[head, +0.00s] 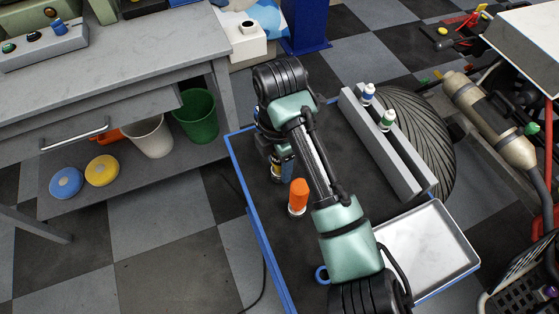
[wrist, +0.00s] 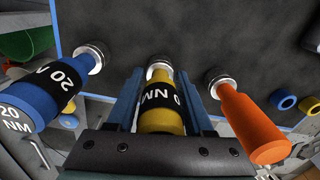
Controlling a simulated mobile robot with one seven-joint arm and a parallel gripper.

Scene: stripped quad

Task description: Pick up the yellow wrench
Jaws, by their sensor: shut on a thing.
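The yellow wrench (wrist: 161,122) with a black "NM" band stands between the fingers of my gripper (wrist: 160,82) in the wrist view. The gripper is shut on its handle. The wrench's silver end points to the dark tray surface; whether it touches that surface cannot be told. A blue wrench (wrist: 48,92) marked "20 NM" stands to the left and an orange one (wrist: 250,125) to the right, both outside the fingers. In the head view the orange wrench (head: 298,194) stands on the dark cart top, and my arm largely hides the gripper and the yellow wrench.
The blue-edged cart (head: 250,185) also holds a grey rail (head: 385,145) with small bottles and a white tray (head: 430,245). A grey workbench (head: 120,60) with buckets below stands left; a tyre (head: 425,130) lies beyond the rail.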

